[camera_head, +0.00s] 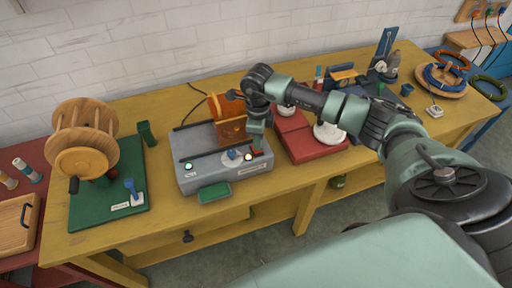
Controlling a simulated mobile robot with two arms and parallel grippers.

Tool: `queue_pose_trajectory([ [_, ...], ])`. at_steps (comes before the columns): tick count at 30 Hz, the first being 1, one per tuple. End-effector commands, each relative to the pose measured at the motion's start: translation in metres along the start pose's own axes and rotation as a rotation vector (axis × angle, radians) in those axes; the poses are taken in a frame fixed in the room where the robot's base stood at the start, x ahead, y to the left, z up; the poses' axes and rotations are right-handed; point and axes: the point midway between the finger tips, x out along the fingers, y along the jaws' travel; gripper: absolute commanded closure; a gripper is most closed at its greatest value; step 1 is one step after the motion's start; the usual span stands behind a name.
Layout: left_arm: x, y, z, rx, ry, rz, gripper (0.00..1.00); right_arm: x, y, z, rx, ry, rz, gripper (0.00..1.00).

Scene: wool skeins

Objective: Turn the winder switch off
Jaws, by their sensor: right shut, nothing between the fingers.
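The winder appears to be the grey box machine (205,150) on the yellow table, with an orange upright part (230,128) on top. Its front panel carries a blue knob (232,154), pale round buttons or lamps and a small red part (257,152) at the right end, which may be the switch. My right gripper (257,143) is shut and empty, pointing down just above that red part. I cannot tell whether they touch. The fingertips partly cover that corner, and the switch position is too small to read. My left gripper is not in view.
A wooden reel on a green base (90,215) stands at the left. A red device (300,137) with white round parts sits close right of the winder, under my right arm.

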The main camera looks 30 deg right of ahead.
Motion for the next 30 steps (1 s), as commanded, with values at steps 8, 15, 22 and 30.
queue_pose_trajectory([
  [8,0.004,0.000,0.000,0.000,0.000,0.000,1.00,0.005,0.000,0.000,0.000,0.000,0.000,1.00],
  [15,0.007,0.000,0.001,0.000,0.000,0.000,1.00,0.009,0.000,0.000,0.000,0.000,0.000,1.00],
  [22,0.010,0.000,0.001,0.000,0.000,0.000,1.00,0.012,0.000,0.000,0.000,0.000,0.000,1.00],
  [30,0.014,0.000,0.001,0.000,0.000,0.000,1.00,0.016,0.000,0.000,0.000,0.001,0.000,1.00],
])
